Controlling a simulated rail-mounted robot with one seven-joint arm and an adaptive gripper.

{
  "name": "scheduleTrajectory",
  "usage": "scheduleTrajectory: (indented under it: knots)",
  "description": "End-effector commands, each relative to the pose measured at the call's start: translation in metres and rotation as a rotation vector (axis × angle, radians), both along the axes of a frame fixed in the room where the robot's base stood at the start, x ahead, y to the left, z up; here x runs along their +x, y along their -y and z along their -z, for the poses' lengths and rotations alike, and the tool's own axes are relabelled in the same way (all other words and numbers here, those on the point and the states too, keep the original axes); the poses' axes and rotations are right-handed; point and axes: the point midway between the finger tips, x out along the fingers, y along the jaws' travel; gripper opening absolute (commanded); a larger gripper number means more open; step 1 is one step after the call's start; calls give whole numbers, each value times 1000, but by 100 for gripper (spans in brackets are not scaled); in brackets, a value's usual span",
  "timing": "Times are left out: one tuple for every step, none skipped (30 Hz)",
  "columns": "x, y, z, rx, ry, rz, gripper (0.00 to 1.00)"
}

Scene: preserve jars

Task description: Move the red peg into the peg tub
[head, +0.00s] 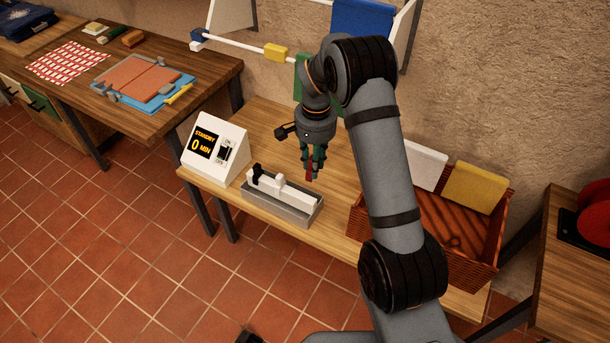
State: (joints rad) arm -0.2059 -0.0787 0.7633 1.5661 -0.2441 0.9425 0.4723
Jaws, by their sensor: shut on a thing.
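My gripper (314,172) hangs pointing down above the wooden bench, behind and a little right of the grey tub. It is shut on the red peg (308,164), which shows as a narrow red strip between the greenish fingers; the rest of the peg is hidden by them. The grey open tub (273,214), seemingly the peg tub, sits at the bench's front edge. White pieces and a black piece lie or stand in it. The gripper and peg appear apart from the tub; their exact height above the bench is hard to tell.
A white box (232,165) with a display reading "STANDBY 0 MIN" stands left of the tub. A wicker basket (480,262) with white and yellow cloths (475,188) is at right, partly behind my arm. A white rail with a yellow peg (275,52) runs behind.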

Motion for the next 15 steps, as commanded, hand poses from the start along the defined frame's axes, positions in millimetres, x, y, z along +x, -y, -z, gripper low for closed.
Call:
scheduleTrajectory:
  knots:
    - [3,-8,16,0,-2,18,4]
    - [4,-12,23,0,-3,30,4]
    - [6,-16,29,1,-2,43,4]
    - [7,-19,33,0,-1,49,4]
    - [8,-21,36,1,-1,55,4]
    - [9,-23,39,1,-1,61,4]
    - [9,-24,40,2,1,64,4]
    - [9,-25,41,2,1,66,4]
    - [9,-25,42,2,1,68,4]
    - [10,-25,42,2,1,68,4]
    - [10,-25,42,2,1,68,4]
    - [9,-25,41,2,1,68,4]
    - [9,-25,41,2,1,68,4]
    - [9,-25,41,2,1,68,4]
    - [9,-25,41,2,1,68,4]
